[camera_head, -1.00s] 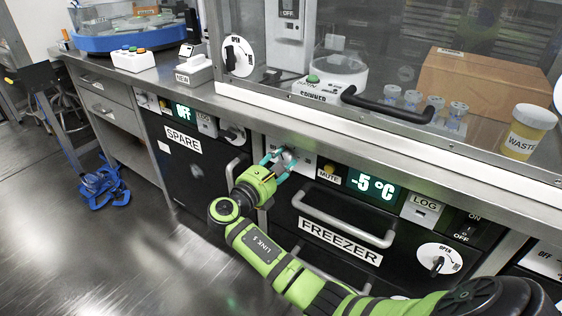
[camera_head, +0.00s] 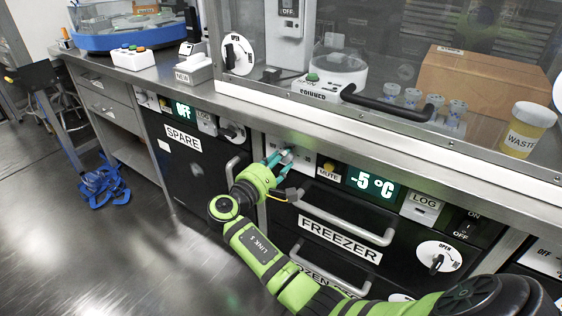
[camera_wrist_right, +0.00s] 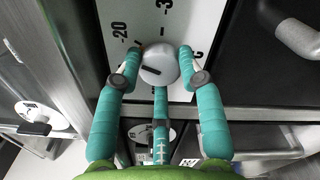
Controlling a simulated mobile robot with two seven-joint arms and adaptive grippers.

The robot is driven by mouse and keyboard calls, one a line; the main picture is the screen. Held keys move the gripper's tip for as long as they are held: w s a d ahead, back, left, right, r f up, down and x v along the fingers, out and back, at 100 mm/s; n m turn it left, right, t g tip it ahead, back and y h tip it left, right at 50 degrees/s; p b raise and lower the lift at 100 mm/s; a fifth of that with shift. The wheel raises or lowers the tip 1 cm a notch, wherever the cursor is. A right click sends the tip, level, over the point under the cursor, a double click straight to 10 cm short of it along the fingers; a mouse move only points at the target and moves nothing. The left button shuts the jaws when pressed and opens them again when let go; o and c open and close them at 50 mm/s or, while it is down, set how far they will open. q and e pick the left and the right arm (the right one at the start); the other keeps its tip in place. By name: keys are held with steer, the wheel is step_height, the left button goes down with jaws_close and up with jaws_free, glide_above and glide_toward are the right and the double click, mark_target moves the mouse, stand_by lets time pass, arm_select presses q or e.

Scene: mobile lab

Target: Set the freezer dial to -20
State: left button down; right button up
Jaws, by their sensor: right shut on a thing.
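The freezer dial (camera_wrist_right: 160,65) is a round grey knob on a white plate with a dark pointer mark. In the right wrist view the mark points toward the left, slightly below the printed -20 (camera_wrist_right: 119,32). My right gripper (camera_head: 284,157) is at the dial on the freezer's control strip. Its teal fingers are shut on the knob, one on each side, and largely hide it in the head view. The freezer display (camera_head: 372,185) reads -5 °C. The freezer (camera_head: 340,240) is below the counter. My left gripper is not in view.
The freezer handle (camera_head: 345,215) sticks out just right of my arm. The MUTE button (camera_head: 329,168) is close to the right of the dial. The steel counter edge (camera_head: 330,140) runs just above. The spare unit (camera_head: 185,165) is at the left.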

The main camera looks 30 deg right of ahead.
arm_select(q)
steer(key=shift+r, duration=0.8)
arm_select(e)
steer(key=shift+a+f+m, duration=0.15)
steer(key=shift+f+m, duration=0.05)
steer(key=shift+m, duration=0.7)
arm_select(q)
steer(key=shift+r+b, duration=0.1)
steer(key=shift+b, duration=0.2)
arm_select(e)
steer(key=shift+w, duration=0.1)
steer(key=o, duration=1.1)
steer(key=shift+w, duration=0.15)
steer(key=shift+o, duration=0.2)
steer(key=shift+r, duration=0.1)
steer(key=v, duration=1.2)
